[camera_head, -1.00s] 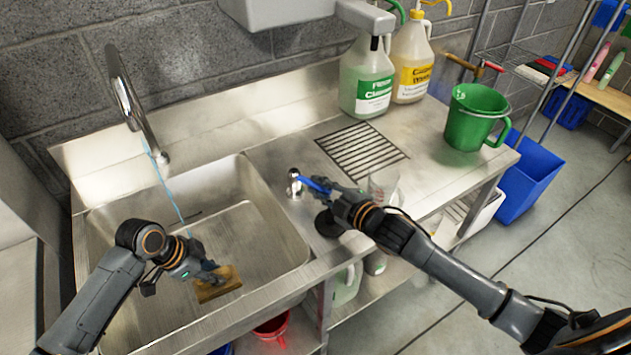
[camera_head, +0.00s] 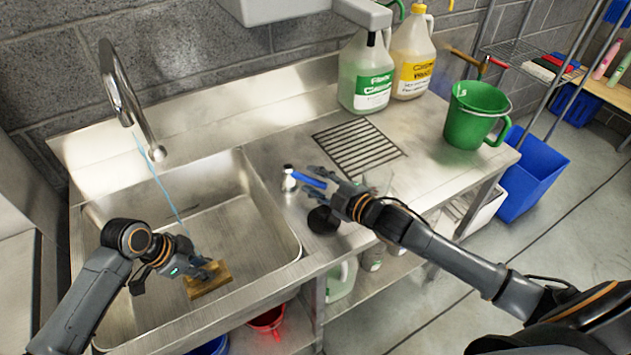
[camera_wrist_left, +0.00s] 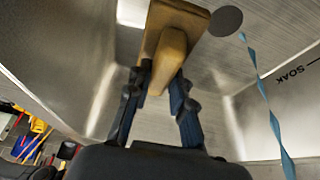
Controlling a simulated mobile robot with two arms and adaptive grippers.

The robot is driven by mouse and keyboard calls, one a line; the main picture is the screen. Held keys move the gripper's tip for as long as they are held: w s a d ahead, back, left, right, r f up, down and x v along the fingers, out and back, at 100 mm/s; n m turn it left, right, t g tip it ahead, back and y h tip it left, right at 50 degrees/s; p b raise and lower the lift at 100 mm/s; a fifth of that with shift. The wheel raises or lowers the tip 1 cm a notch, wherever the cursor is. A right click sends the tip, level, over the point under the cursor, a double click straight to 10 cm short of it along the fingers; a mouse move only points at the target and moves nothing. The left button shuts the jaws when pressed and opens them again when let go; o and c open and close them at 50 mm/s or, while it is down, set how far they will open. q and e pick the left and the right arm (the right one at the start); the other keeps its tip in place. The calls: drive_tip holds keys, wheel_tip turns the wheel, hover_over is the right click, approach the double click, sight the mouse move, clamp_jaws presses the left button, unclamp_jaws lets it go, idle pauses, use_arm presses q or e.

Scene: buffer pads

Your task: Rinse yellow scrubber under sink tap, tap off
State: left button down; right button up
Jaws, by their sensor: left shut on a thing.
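My left gripper (camera_head: 204,270) is shut on the yellow-brown scrubber (camera_head: 207,286), low in the sink basin (camera_head: 240,205). The left wrist view shows the scrubber (camera_wrist_left: 178,18) with its grip block between the fingers (camera_wrist_left: 160,88). The curved tap (camera_head: 125,95) stands at the back left with a thin blue water stream (camera_head: 160,185) running. In the left wrist view the stream (camera_wrist_left: 265,95) passes beside the scrubber, apart from it. My right gripper (camera_head: 325,178) is at the blue tap lever (camera_head: 308,180) right of the basin; whether its fingers are closed is unclear.
A drain grate (camera_head: 358,145) lies on the counter. A green-labelled jug (camera_head: 368,80) and a yellow-labelled jug (camera_head: 411,65) stand behind it. A green bucket (camera_head: 475,112) stands at the right end. A blue bin (camera_head: 530,175) is on the floor. A red bucket (camera_head: 268,320) sits below the sink.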

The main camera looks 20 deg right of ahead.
drive_tip(key=shift+s+f, duration=0.1)
drive_tip(key=shift+v, duration=3.95)
